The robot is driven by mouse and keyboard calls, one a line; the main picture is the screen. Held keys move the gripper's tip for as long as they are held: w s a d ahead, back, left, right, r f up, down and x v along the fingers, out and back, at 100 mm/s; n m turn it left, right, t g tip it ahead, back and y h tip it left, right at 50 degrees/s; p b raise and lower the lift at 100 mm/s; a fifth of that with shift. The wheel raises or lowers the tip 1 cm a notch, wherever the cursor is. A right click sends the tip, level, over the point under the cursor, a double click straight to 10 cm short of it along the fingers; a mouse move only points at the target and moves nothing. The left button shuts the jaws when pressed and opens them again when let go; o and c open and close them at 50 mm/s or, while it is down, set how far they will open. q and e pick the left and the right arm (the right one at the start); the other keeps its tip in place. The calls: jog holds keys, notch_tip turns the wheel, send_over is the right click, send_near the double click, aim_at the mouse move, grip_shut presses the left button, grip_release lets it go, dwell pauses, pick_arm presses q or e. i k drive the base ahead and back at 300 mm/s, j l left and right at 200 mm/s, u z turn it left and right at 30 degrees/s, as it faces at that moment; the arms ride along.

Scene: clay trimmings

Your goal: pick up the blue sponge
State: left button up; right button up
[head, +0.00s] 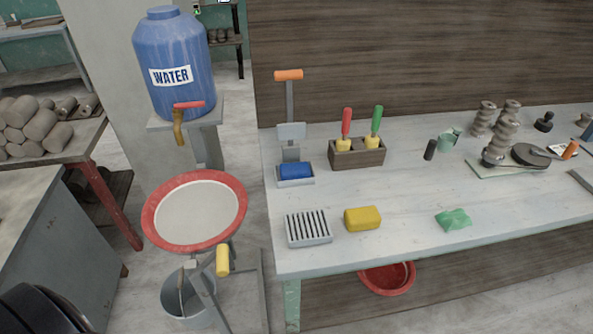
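The blue sponge (295,171) is a small blue block. It lies in a shallow grey tray (308,182) at the foot of an upright grey stand with an orange crossbar handle (289,75), near the left end of the long table. A grey plate on the stand is above and behind the sponge. Neither of my grippers is in view, so I cannot see how they stand relative to the sponge.
A yellow block (362,218) and a slatted grey rack (309,228) lie in front. A wooden box (357,154) with red- and green-handled tools stands to the right. A red-rimmed round basin (236,232) stands left of the table (400,245). A green cloth (453,219) lies right.

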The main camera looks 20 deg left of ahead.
aim_at(298, 169)
jog(key=i+l+u, duration=0.45)
jog(key=l, duration=0.2)
jog(key=i+l+u, duration=0.2)
jog(key=l, duration=0.15)
jog(key=k, duration=0.05)
